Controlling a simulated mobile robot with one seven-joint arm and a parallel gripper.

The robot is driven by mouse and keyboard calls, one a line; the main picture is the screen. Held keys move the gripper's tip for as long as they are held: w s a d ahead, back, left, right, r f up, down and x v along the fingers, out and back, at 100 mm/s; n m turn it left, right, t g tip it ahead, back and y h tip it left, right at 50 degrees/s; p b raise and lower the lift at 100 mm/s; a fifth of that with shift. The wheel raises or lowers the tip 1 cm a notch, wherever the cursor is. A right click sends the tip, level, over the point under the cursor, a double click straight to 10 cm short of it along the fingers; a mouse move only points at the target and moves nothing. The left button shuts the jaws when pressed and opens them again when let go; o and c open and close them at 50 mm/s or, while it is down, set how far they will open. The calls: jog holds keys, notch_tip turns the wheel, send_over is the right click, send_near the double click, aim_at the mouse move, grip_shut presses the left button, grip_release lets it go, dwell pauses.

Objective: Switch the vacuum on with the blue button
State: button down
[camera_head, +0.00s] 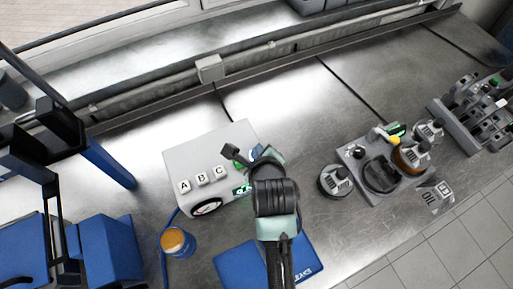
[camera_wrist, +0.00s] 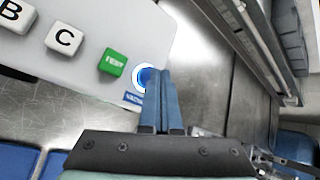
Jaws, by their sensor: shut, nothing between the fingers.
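The white-grey vacuum box (camera_head: 215,145) stands on the metal bench, with white A, B and C keys on its top. In the wrist view, the round blue button (camera_wrist: 141,77) has a bright ring and sits at the box's edge beside a green key (camera_wrist: 113,62). A small blue label (camera_wrist: 134,98) is below it. My gripper (camera_wrist: 168,72) is shut and empty. Its fingertips are right at the button and hide its right side; I cannot tell whether they touch it. In the head view, my gripper (camera_head: 257,152) is over the box's right end and mostly hides the button.
A round gauge (camera_head: 207,207) and a green display (camera_head: 242,190) are on the box's front. An orange-topped blue can (camera_head: 177,242) stands in front. A grey fixture (camera_head: 382,172) with round parts is to the right. Blue bins (camera_head: 108,250) are at left.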

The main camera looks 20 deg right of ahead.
notch_tip(320, 180, up, 6)
jog(key=p, duration=0.6)
jog(key=shift+r, duration=0.1)
dwell(0.5)
